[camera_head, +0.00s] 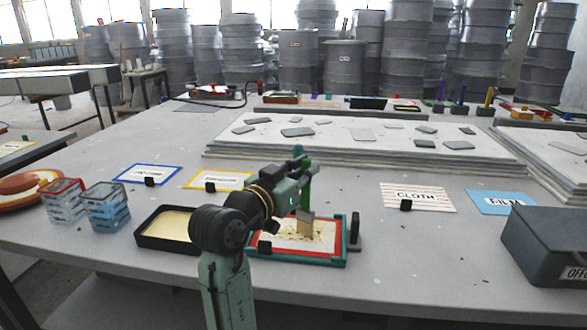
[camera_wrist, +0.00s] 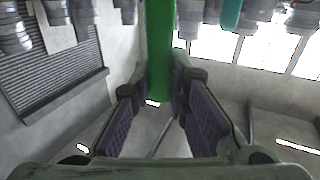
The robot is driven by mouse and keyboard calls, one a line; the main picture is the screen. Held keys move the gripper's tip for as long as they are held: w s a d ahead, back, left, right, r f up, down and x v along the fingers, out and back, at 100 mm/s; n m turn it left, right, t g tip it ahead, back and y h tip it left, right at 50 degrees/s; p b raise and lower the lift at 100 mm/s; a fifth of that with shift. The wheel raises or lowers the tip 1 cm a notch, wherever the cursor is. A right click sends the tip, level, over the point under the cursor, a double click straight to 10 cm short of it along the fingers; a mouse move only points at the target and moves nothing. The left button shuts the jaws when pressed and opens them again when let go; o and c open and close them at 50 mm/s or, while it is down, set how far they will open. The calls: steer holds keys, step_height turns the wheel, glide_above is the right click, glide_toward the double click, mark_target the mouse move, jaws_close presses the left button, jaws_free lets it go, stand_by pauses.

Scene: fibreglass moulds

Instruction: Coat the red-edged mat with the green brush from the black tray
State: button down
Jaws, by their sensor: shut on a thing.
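My gripper (camera_head: 302,180) is shut on the upright green handle of the green brush (camera_head: 307,193). In the wrist view the handle (camera_wrist: 160,45) stands between the fingers (camera_wrist: 161,88). The brush's pale tan head points down over the red-edged mat (camera_head: 329,251); I cannot tell whether the bristles touch it. The mat is pale with dark specks and lies in a teal frame. My arm hides its left part. The black tray (camera_head: 140,238), holding a yellowish layer, sits left of the mat, partly hidden by my arm.
A dark upright piece (camera_head: 355,232) stands at the mat's right. Blue-edged (camera_head: 147,174) and yellow-edged cards lie behind the tray, and clear tubs (camera_head: 107,207) stand left. CLOTH (camera_head: 418,197) and FILM (camera_head: 500,202) cards and a grey box (camera_head: 550,245) are right. A stacked slab (camera_head: 350,139) lies behind.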

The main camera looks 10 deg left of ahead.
steer(key=shift+s+d+p, duration=0.55)
steer(key=shift+s+d, duration=1.55)
steer(key=shift+d, duration=1.7)
steer(key=a, duration=1.7)
steer(key=shift+a+b, duration=0.3)
steer(key=shift+a, duration=0.1)
steer(key=shift+d+f, duration=0.1)
steer(key=d, duration=1.7)
steer(key=shift+d+p, duration=0.2)
steer(key=shift+p, duration=0.15)
